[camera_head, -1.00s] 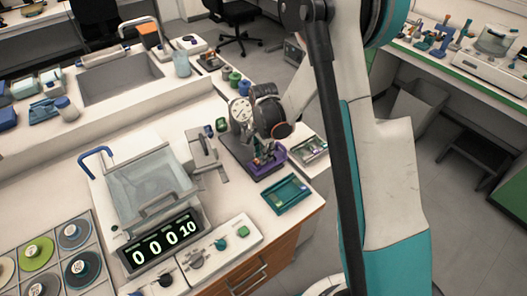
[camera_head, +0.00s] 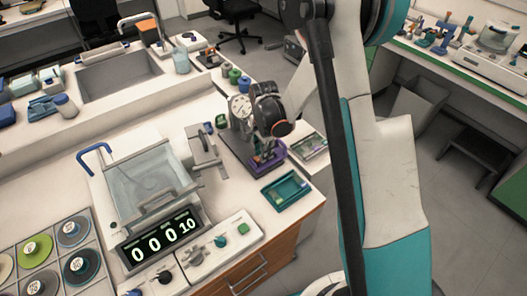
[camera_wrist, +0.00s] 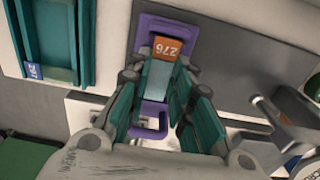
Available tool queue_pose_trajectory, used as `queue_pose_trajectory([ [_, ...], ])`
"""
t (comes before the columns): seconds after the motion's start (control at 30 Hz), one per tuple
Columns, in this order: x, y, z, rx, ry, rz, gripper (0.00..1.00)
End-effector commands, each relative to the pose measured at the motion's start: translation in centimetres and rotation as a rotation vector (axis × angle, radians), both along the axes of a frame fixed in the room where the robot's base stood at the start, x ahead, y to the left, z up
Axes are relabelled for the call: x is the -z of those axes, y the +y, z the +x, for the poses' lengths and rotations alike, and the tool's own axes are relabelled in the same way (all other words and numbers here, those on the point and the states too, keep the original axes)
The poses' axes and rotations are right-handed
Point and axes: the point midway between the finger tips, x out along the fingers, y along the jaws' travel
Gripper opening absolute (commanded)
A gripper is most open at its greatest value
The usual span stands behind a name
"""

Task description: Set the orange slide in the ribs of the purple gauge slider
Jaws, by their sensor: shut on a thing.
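The orange slide (camera_wrist: 165,48) is a glass slide with an orange end label reading 276. My gripper (camera_wrist: 160,85) is shut on its long sides, with teal fingers left and right of it in the wrist view. In the head view my gripper (camera_head: 267,150) is low over the purple gauge slider (camera_head: 272,164). The purple gauge slider (camera_wrist: 190,24) shows around and under the slide in the wrist view. The labelled end lies over its far part. The fingers hide most of the ribs, and I cannot tell whether the slide touches them.
A round dial gauge (camera_head: 240,107) stands close behind my gripper. A teal tray (camera_head: 268,192) lies in front of the slider; in the wrist view the tray (camera_wrist: 86,40) is at upper left. A grey metal tray (camera_head: 316,146) lies to the right. A clear tank stands left.

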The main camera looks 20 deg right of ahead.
Motion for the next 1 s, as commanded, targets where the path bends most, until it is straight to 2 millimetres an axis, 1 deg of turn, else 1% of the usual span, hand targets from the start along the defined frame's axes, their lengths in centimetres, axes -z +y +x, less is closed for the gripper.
queue_pose_trajectory([
  [0.43,0.48,0.00,0.00,0.000,0.000,0.000,0.12],
  [0.47,0.45,0.00,0.00,0.000,0.000,0.000,0.25],
  [0.5,0.43,0.00,0.00,0.000,0.000,0.000,0.34],
  [0.53,0.42,0.00,0.00,0.000,0.000,0.000,0.41],
  [0.57,0.42,0.00,0.00,0.000,0.000,0.000,0.44],
  [0.87,0.39,0.00,0.00,0.000,0.000,0.000,0.44],
  [1.0,-0.29,0.00,0.02,0.000,0.000,0.000,0.44],
])
